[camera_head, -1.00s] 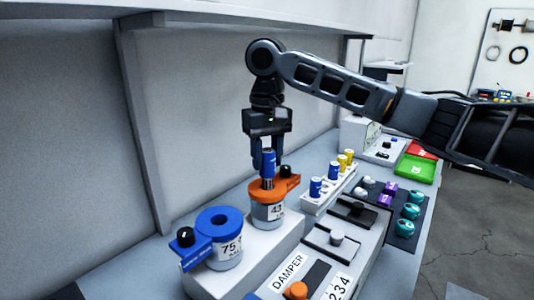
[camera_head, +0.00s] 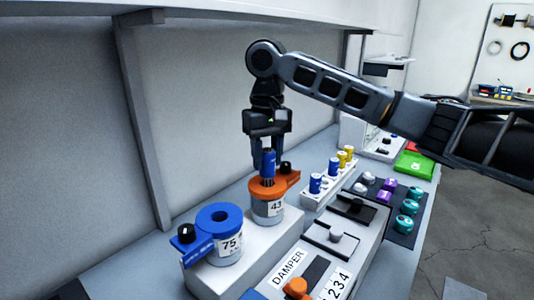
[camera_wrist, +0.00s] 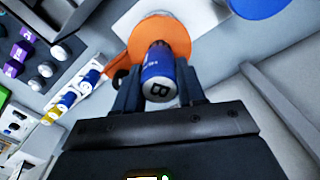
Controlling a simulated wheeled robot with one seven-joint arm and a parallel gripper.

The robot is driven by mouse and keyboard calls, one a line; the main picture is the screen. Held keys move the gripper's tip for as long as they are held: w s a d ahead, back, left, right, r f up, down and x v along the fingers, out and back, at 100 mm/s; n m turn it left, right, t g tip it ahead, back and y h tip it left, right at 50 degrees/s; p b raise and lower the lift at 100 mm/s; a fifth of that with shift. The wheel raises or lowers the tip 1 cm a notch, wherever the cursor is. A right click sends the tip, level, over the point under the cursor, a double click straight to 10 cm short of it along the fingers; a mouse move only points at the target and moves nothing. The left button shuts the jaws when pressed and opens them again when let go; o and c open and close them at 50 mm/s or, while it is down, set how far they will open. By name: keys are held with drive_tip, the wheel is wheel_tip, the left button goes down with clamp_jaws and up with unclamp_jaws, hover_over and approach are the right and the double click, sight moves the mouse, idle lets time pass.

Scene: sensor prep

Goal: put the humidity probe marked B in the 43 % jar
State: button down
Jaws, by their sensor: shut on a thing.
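The blue humidity probe (camera_wrist: 158,76) shows a B on its white end in the wrist view. My gripper (camera_head: 267,160) is shut on this probe (camera_head: 268,165) and holds it upright over the 43 % jar (camera_head: 268,208). That jar has an orange lid (camera_head: 266,190) with a black-knobbed arm out to the right. The probe's lower end is at the lid's middle; how far it is inside the opening cannot be told. The orange lid also shows below the probe in the wrist view (camera_wrist: 172,30).
The 75 % jar (camera_head: 229,246) with a blue lid stands to the left on the same white block. A white rack (camera_head: 322,198) with blue and yellow probes stands to the right. A damper panel (camera_head: 310,262) is in front. A dark mat (camera_head: 420,212) holds teal and purple pieces.

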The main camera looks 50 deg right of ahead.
drive_tip(key=shift+f+p, duration=0.75)
drive_tip(key=shift+f, duration=0.4)
idle(1.9)
drive_tip(key=shift+c, duration=1.7)
unclamp_jaws()
drive_tip(key=shift+r, duration=0.1)
wheel_tip(320, 180, up, 3)
drive_tip(key=p, duration=0.2)
drive_tip(key=shift+f+p, duration=0.2)
drive_tip(key=shift+p, duration=0.15)
drive_tip(key=shift+r, duration=2.6)
